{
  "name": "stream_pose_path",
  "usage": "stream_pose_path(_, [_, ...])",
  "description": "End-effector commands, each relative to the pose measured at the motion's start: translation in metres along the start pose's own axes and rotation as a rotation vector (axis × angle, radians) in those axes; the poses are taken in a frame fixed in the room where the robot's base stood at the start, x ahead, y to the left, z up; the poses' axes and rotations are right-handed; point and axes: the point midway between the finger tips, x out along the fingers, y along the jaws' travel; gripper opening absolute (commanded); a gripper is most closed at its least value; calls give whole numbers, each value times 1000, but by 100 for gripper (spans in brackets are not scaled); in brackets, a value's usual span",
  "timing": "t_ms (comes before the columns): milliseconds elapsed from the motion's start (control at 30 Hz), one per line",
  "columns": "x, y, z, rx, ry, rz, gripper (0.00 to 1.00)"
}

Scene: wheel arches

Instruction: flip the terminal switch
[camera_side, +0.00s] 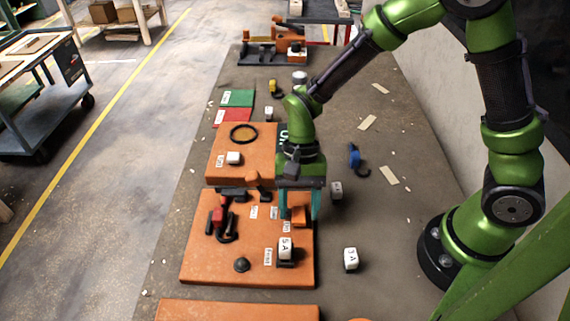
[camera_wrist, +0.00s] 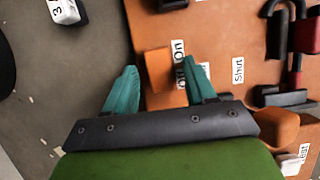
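An orange switch lever (camera_side: 299,216) stands at the right edge of the near orange panel (camera_side: 205,265). In the wrist view the lever (camera_wrist: 159,68) shows as an orange block beside an "On" label (camera_wrist: 179,48); a second label is partly hidden by a finger. My gripper (camera_side: 299,205) points down over this part of the panel with its teal fingers apart. In the wrist view the open gripper (camera_wrist: 160,90) has one finger on each side of the lever, with visible gaps. I cannot tell whether the fingertips are at the lever's height.
A white block marked 5A (camera_side: 285,247) sits in a dark holder on the panel. A red-handled black part (camera_side: 219,218) stands on the panel's left, near a "Shut" label (camera_wrist: 238,70). Another orange panel (camera_side: 228,172) lies behind.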

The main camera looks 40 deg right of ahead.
Motion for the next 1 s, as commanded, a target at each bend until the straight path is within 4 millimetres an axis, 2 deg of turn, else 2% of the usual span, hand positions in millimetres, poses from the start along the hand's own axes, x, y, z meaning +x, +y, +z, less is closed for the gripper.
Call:
stream_pose_path(33, [0, 0, 0, 0, 0, 0, 49])
stream_pose_path(367, [0, 0, 0, 0, 0, 0, 0])
stream_pose_path(567, [0, 0, 3, -6, 59, 4, 0])
stream_pose_path(800, [2, 0, 10, -11, 278, 5, 0])
stream_pose_path(1000, [3, 0, 12, -7, 400, 4, 0])
